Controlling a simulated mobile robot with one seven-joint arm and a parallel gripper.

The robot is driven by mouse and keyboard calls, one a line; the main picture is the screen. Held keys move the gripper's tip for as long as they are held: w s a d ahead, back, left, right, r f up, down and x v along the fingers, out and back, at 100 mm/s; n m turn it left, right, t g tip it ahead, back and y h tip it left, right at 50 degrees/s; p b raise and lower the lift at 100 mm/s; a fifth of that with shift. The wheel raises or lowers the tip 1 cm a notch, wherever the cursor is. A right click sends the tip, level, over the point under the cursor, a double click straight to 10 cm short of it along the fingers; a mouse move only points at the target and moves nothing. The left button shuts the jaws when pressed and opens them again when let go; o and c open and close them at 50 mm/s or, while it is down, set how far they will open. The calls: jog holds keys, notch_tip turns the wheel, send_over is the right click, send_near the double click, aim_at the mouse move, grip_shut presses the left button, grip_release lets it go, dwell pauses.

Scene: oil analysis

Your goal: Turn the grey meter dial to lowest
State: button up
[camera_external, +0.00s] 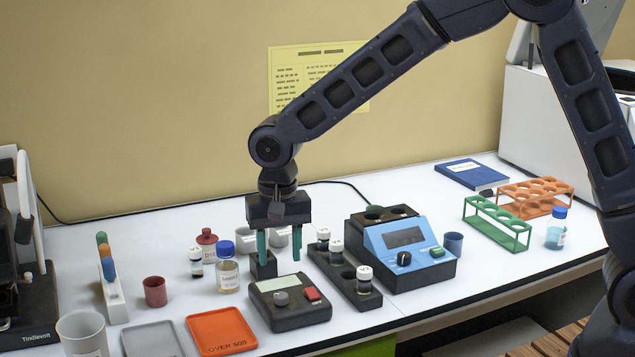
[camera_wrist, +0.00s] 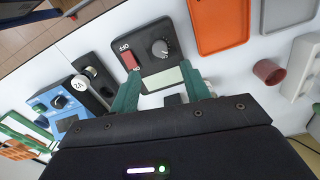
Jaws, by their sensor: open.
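The black meter (camera_external: 289,302) lies on the white table, with a pale screen, a red switch (camera_external: 312,294) and a round grey dial (camera_external: 281,298) on its top. In the wrist view the meter (camera_wrist: 148,32) is ahead of my fingers, with the grey dial (camera_wrist: 160,48) right of the red switch (camera_wrist: 131,60), which has "OFF" beside it. My gripper (camera_external: 281,246) points down with green fingers apart, above and behind the meter. The fingers also show in the wrist view (camera_wrist: 161,93), either side of the screen. Nothing is between them, and they are apart from the dial.
A blue device (camera_external: 405,250) and a black vial rack (camera_external: 345,277) stand right of the meter. An orange tray (camera_external: 221,333) and a grey tray lie left. Several bottles and cups stand behind, close to my gripper.

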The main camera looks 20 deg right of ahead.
aim_at(281, 295)
notch_tip(281, 295, down, 9)
jog(key=shift+r, duration=0.1)
dwell(0.3)
jog(key=c, duration=1)
